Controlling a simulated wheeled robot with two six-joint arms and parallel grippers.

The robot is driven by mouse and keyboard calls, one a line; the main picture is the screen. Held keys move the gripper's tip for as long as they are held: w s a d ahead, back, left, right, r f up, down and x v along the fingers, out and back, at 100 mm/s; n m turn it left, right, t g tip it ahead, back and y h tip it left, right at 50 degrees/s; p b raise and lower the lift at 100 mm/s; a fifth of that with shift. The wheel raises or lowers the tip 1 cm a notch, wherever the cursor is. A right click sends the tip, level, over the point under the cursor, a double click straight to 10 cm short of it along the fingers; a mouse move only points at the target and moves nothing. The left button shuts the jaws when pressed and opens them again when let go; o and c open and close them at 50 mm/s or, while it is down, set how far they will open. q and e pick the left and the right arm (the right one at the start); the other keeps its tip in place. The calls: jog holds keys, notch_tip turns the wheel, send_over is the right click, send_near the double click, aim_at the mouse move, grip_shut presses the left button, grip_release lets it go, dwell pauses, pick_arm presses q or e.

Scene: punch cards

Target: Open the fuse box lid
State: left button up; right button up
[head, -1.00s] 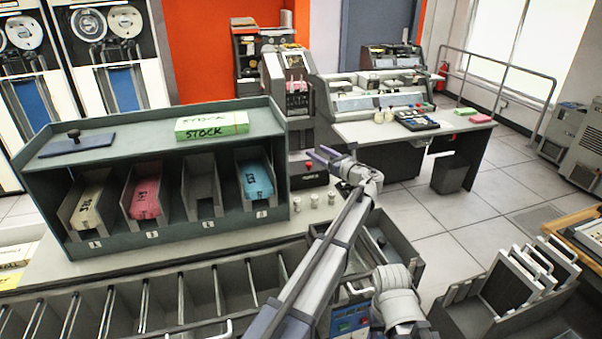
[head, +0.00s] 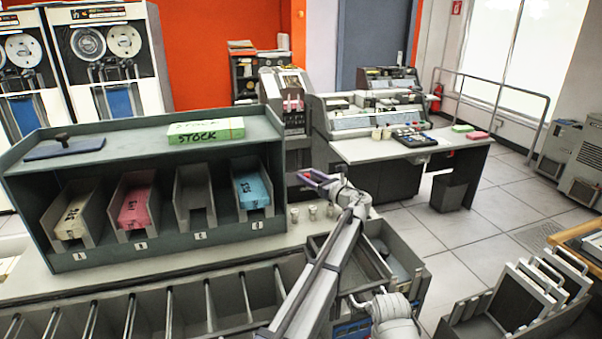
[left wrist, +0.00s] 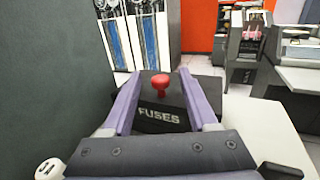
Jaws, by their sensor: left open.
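The fuse box (left wrist: 162,118) is a dark box marked FUSES with a red knob (left wrist: 160,86) on its lid, seen in the middle of the left wrist view. The lid looks shut. My left gripper (left wrist: 158,74) is open, with one purple finger on each side of the knob; I cannot tell whether either touches it. In the head view my left gripper (head: 314,178) reaches past the right end of the shelf unit, and it and the arm hide most of the box. My right gripper is not in view.
A dark green shelf unit (head: 60,228) with card bins stands close on the left. Small pale knobs (head: 312,213) stand on the counter beside it. Divided trays (head: 180,312) run along the front. A desk with machines (head: 400,152) is behind on the right, with open floor before it.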

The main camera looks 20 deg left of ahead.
pick_arm(q)
jog(key=x, duration=0.4)
jog(key=shift+w+a, duration=0.25)
jog(key=shift+a, duration=0.1)
grip_shut()
dwell(1.1)
